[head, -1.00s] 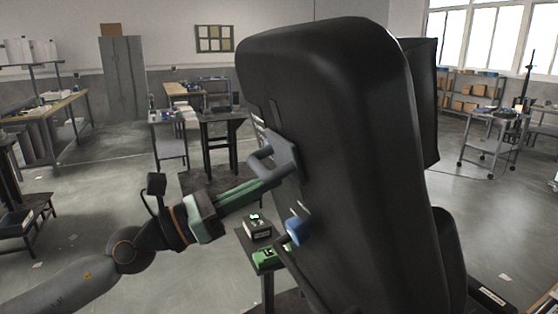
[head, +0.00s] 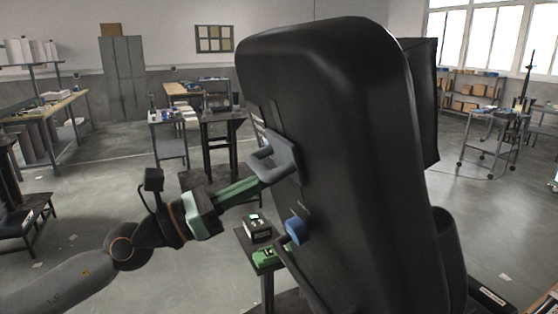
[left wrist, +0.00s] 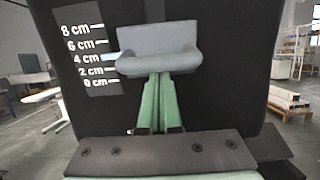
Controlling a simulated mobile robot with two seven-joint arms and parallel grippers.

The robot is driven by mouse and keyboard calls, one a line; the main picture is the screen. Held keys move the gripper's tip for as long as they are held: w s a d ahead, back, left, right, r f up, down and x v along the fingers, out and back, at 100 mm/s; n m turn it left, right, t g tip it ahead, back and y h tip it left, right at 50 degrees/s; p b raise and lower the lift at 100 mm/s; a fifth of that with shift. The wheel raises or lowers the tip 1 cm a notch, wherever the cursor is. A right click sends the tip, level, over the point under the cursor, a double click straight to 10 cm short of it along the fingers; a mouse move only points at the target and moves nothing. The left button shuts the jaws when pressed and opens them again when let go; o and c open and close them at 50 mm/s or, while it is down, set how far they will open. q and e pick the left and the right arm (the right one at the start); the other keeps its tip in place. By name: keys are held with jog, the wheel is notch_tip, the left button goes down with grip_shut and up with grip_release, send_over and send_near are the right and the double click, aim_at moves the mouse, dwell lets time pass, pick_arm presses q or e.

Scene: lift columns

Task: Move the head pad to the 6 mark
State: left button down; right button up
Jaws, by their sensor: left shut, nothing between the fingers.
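A large black padded back (head: 345,130) fills the middle of the head view; I cannot tell where the head pad ends on it. A grey handle bracket (head: 285,152) is fixed to its face. In the left wrist view the handle (left wrist: 158,45) stands beside a white scale (left wrist: 85,55) reading 0 to 8 cm. My right gripper is out of view.
A blue knob (head: 297,230) sticks out below the handle. A small stand (head: 268,275) with a black box (head: 257,226) and a green item (head: 270,256) is close under my left arm. Benches and a trolley stand farther off, with open floor between.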

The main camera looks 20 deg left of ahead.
pick_arm(q)
jog(key=shift+s+a+r, duration=0.15)
jog(key=shift+r, duration=0.5)
jog(key=shift+s+a+r, duration=0.1)
jog(key=shift+r, duration=0.5)
jog(key=shift+f, duration=0.15)
dwell(0.5)
jog(key=shift+w+d+f+b, duration=0.1)
jog(key=shift+f+b, duration=0.15)
jog(key=shift+f, duration=0.1)
jog(key=shift+w+d+f+b, duration=0.1)
jog(key=shift+f+b, duration=0.1)
jog(key=shift+f, duration=0.15)
jog(key=shift+a+f, duration=0.1)
jog(key=b+v, duration=0.8)
jog(key=v, duration=0.1)
dwell(0.6)
